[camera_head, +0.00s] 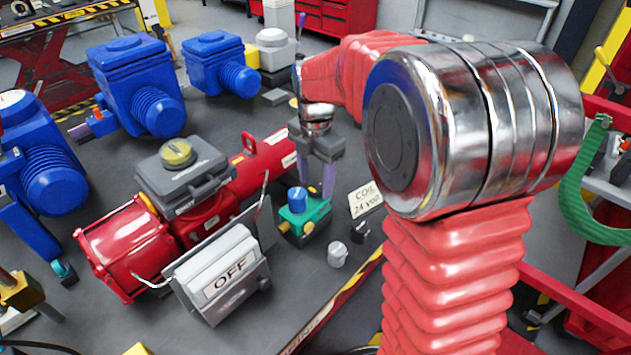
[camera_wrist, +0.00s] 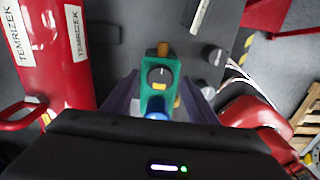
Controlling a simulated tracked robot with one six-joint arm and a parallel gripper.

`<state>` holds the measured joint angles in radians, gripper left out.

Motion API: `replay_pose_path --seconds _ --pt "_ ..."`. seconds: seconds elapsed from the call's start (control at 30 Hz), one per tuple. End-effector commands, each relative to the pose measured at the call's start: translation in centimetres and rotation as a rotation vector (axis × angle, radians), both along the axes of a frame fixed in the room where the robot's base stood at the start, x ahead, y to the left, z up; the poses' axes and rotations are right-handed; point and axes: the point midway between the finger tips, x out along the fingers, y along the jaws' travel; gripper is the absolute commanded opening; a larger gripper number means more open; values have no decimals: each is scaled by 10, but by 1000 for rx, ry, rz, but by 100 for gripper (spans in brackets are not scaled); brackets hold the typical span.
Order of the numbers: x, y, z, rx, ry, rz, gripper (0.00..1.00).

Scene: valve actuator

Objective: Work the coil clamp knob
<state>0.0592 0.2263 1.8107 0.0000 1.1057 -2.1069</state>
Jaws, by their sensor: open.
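A small green valve block (camera_head: 307,220) with a blue cylindrical cap (camera_head: 298,198) and brass-coloured fittings stands on the dark bench. In the wrist view, the green block (camera_wrist: 172,77) carries a dark round knob (camera_wrist: 160,74) with a pale mark, and the blue cap (camera_wrist: 158,113) is partly hidden by my wrist housing. I cannot tell for sure which of the two is the coil clamp knob. My gripper (camera_head: 325,175) is open with purple fingers pointing down, behind and above the block. In the wrist view, the fingers of my gripper (camera_wrist: 158,98) appear either side of it.
A red actuator (camera_head: 130,248), an OFF switch box (camera_head: 228,275) and a COIL 24 volt card (camera_head: 366,198) surround the block. Blue actuators (camera_head: 140,85) line the back. Striped tape marks the bench edge.

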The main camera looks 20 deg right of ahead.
Motion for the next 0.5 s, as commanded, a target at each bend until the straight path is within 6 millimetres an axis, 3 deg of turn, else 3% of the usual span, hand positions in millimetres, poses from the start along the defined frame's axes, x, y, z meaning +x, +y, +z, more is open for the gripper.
replay_pose_path --seconds 0.37,0.5 --pt "0 0 -7 0 -1 0 53" --pt "0 0 -7 0 -1 0 45"
